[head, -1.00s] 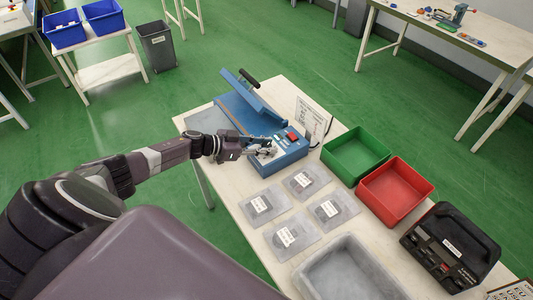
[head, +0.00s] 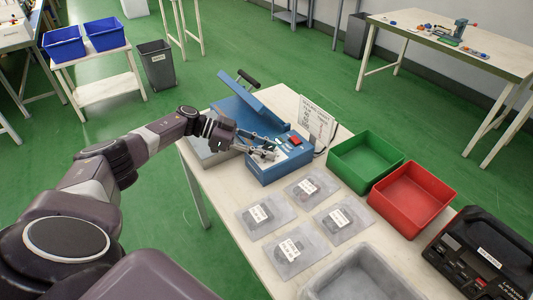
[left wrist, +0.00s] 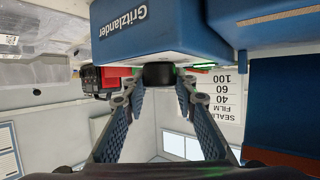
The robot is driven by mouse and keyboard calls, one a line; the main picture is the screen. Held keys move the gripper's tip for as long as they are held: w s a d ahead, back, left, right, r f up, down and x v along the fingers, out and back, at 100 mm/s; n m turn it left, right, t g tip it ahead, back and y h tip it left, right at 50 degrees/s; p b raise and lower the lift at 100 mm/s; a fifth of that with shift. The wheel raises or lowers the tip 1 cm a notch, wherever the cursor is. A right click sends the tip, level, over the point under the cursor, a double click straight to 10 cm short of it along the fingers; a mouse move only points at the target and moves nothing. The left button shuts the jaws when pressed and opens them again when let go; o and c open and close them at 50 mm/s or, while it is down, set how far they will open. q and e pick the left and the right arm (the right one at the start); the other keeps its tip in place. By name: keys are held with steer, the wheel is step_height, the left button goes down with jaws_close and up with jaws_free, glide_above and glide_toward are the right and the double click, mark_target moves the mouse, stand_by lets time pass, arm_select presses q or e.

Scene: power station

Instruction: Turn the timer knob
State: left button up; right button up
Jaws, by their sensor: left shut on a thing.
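The blue film sealer (head: 279,171) stands on the table with its lid arm raised and a red switch (head: 295,141) on top. My left gripper (head: 264,153) is at the sealer's front part, with its fingers over the top panel. In the left wrist view, the sealer body (left wrist: 150,38) appears upside down, and the black timer knob (left wrist: 158,75) sticks out between the two fingertips. The left gripper (left wrist: 158,88) is shut on the knob. In the head view the fingers hide the knob, and its setting is not readable. My right gripper is not in view.
A white sign (head: 317,121) stands behind the sealer. Several bagged parts (head: 266,214) lie in front of it. A green bin (head: 366,162), a red bin (head: 411,198), a grey tray (head: 352,275) and a black case (head: 480,255) take up the table's right side.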

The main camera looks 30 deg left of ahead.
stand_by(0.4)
arm_select(q)
steer(key=o, duration=1.2)
steer(key=shift+w+d, duration=0.1)
steer(key=shift+d, duration=0.05)
steer(key=shift+c, duration=0.2)
steer(key=v, duration=1.2)
